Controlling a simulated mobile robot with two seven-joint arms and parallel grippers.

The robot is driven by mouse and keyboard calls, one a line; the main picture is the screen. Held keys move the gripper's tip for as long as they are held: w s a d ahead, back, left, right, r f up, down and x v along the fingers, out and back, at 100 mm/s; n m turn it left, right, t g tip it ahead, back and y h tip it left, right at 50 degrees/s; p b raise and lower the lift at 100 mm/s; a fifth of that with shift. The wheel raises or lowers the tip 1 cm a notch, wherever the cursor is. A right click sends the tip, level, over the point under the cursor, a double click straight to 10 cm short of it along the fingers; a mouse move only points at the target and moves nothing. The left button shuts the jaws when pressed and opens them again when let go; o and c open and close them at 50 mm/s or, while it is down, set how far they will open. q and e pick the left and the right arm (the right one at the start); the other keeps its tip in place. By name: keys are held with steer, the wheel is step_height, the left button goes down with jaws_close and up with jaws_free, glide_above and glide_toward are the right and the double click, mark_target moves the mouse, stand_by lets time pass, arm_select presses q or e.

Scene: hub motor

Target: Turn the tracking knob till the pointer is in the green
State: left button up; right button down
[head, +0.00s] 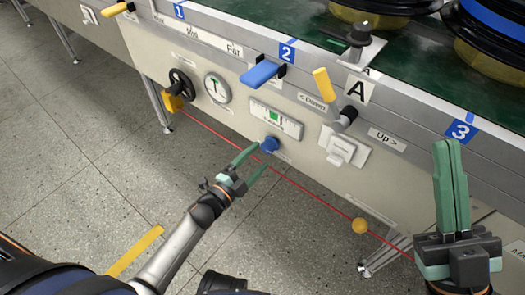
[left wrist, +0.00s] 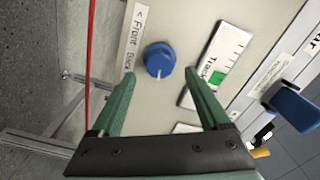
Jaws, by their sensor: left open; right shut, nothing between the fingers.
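The blue tracking knob (head: 269,145) sits on the pale front panel, below a white rectangular gauge (head: 291,125) with a green zone. The pointer is too small to make out for certain. My left gripper (head: 258,157) is open in front of the knob, its green fingers reaching toward it. In the left wrist view the knob (left wrist: 160,60) appears between and beyond the open fingertips (left wrist: 160,74); I see no clear contact. The gauge (left wrist: 213,62) is right of the knob there, partly behind a finger. My right gripper (head: 448,145) is shut and empty, upright at the right.
A blue lever (head: 260,73), a yellow-handled crank (head: 324,84), a black handwheel (head: 181,84) and a round dial (head: 217,87) stick out or sit nearby. Dark wheels rest on the green belt above.

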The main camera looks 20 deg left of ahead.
arm_select(q)
steer(key=p+v, duration=0.2)
steer(key=v, duration=0.7)
steer(key=shift+s, duration=0.15)
